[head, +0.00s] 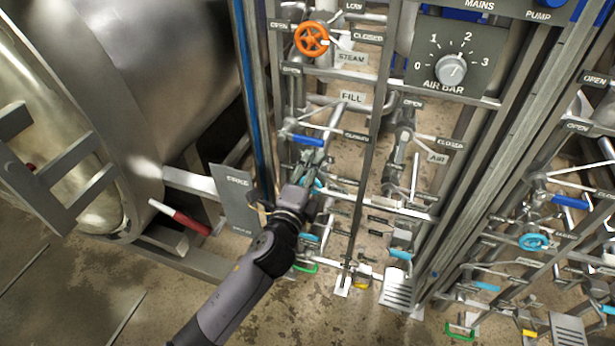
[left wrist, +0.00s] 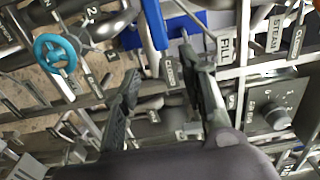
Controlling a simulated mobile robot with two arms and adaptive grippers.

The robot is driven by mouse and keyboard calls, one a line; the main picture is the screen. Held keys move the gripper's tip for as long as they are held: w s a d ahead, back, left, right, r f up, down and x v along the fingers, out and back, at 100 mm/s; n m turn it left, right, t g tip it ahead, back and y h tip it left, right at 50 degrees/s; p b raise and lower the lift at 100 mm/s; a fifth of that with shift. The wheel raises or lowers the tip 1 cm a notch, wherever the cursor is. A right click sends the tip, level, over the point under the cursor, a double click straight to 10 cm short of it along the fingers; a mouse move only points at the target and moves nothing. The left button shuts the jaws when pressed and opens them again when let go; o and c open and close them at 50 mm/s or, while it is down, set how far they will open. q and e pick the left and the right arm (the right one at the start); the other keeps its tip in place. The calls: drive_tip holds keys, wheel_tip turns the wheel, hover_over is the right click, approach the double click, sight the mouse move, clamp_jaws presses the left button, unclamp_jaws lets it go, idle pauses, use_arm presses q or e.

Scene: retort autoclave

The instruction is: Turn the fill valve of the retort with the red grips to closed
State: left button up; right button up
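The fill valve's blue lever (head: 307,140) sits below the FILL label (head: 354,97) on the left rack, with its blue grip left of the CLOSED plate (head: 356,136). In the left wrist view the blue lever (left wrist: 155,25) points down toward a CLOSED plate (left wrist: 170,72) beside the FILL label (left wrist: 226,40). My left gripper (head: 312,160) is just below the lever. In the left wrist view its fingers (left wrist: 160,66) are apart and empty, near the lever's end; contact cannot be told. A red-gripped handle (head: 184,218) shows by the left retort. My right gripper is out of view.
An orange steam wheel (head: 311,39) is above the lever. Pipes and rack posts crowd both sides. An AIR BAR knob (head: 451,70) is up right, and a second valve rack with a blue wheel (head: 534,242) is at the right. Bare floor is at lower left.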

use_arm(q)
drive_tip(key=v, duration=0.2)
drive_tip(key=shift+s+a, duration=0.15)
drive_tip(key=shift+s, duration=0.25)
drive_tip(key=s+a+f+n+g+y, duration=0.1)
drive_tip(key=s+a+f+n+g, duration=0.25)
drive_tip(key=f, duration=0.85)
drive_tip(key=s+a+f+n+g+y, duration=0.2)
drive_tip(key=s+a+f, duration=0.2)
drive_tip(key=f, duration=0.8)
drive_tip(key=s+a+f+n+g+y, duration=0.1)
drive_tip(key=s+a+f+n+g, duration=0.2)
drive_tip(key=f, duration=0.9)
drive_tip(key=s+a+f+n+g+p, duration=0.1)
drive_tip(key=s+a+f+n+g, duration=0.35)
drive_tip(key=s+f, duration=0.85)
drive_tip(key=s+a+f+n+g, duration=0.1)
drive_tip(key=s+a+f+n, duration=0.1)
drive_tip(key=s, duration=0.6)
drive_tip(key=s+a+f+n+g+y, duration=0.1)
drive_tip(key=s+a+f+n, duration=0.1)
drive_tip(key=s, duration=0.7)
drive_tip(key=s+a+f+n+g, duration=0.1)
drive_tip(key=s+a+f+n, duration=0.1)
drive_tip(key=s, duration=0.6)
drive_tip(key=shift+s+a+f+y, duration=0.3)
drive_tip(key=shift+a+f, duration=0.1)
drive_tip(key=shift+a, duration=0.25)
